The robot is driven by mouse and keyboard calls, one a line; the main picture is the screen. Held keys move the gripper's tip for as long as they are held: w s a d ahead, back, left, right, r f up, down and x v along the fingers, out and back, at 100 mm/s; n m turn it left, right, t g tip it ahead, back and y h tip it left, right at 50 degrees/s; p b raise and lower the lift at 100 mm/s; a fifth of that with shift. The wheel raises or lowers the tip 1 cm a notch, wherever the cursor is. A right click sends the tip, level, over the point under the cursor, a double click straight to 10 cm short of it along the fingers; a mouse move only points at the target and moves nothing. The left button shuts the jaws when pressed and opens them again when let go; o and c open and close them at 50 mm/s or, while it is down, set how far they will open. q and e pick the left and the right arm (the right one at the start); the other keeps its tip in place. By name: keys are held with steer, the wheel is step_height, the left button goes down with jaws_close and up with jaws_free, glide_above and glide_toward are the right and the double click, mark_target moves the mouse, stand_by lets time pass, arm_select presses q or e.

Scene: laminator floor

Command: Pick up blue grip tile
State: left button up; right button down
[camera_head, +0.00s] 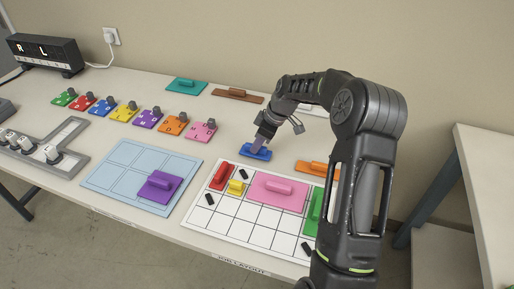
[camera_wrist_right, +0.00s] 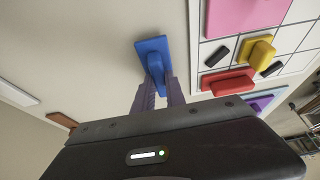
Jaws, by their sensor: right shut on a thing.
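The blue grip tile (camera_head: 256,152) lies on the white table, just above the top left corner of the white layout board (camera_head: 196,213). My right gripper (camera_head: 260,140) reaches down to it, its fingers closed on the tile's raised handle. In the right wrist view the blue tile (camera_wrist_right: 153,60) shows between the fingertips of the right gripper (camera_wrist_right: 158,85). The tile appears to be at table level; I cannot tell whether it is lifted. My left gripper is not in view.
The layout board holds red (camera_head: 221,177), yellow (camera_head: 236,188), pink (camera_head: 278,190) and green (camera_head: 314,208) tiles. A light blue board (camera_head: 105,178) with a purple tile (camera_head: 159,186) lies left. An orange tile (camera_head: 315,167) is right; teal (camera_head: 187,85) and brown (camera_head: 238,95) tiles lie behind.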

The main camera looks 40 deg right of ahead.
step_height(320, 180, up, 9)
steer(key=shift+f+b, duration=0.2)
steer(key=shift+b, duration=0.35)
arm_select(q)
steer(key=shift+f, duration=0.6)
arm_select(e)
steer(key=shift+r, duration=0.25)
steer(key=shift+r, duration=0.1)
